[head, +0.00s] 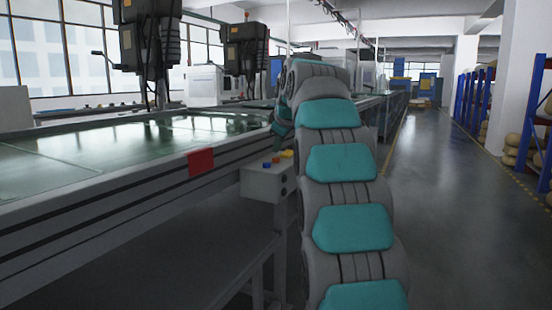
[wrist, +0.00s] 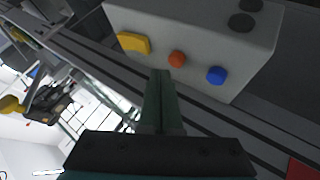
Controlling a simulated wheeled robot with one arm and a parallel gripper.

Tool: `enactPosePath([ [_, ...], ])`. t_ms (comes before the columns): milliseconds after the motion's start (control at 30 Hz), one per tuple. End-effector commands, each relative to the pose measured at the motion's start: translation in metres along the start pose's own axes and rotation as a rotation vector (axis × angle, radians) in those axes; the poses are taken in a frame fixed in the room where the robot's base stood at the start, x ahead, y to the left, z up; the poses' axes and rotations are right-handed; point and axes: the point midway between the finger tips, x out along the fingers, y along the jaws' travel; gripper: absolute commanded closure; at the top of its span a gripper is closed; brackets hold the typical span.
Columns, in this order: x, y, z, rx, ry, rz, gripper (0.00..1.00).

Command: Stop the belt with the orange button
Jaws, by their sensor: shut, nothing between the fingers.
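A grey control box (head: 265,184) is fixed at the side of the long line with the green belt (head: 120,145). In the wrist view the box (wrist: 190,22) carries a yellow button (wrist: 133,43), a small orange button (wrist: 177,59) and a blue button (wrist: 217,75) on one face, with two black round parts on another. My gripper (wrist: 161,73) is shut and empty. Its tips appear just beside the orange button, lower left of it in the wrist view. I cannot tell whether they touch it. In the head view my arm partly hides the box's right side.
A red patch (head: 200,161) marks the line's side rail. Dark machine heads (head: 152,40) hang above the belt. The aisle floor (head: 440,185) to the right is clear, with blue racks (head: 472,102) beyond it.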

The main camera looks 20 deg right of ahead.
Motion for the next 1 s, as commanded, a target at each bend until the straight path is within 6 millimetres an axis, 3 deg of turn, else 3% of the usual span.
enactPosePath([
  [700, -0.035, 0.026, -0.026, 0.000, 0.000, 0.000, 1.00],
  [1000, -0.035, 0.025, -0.025, 0.000, 0.000, 0.000, 1.00],
])
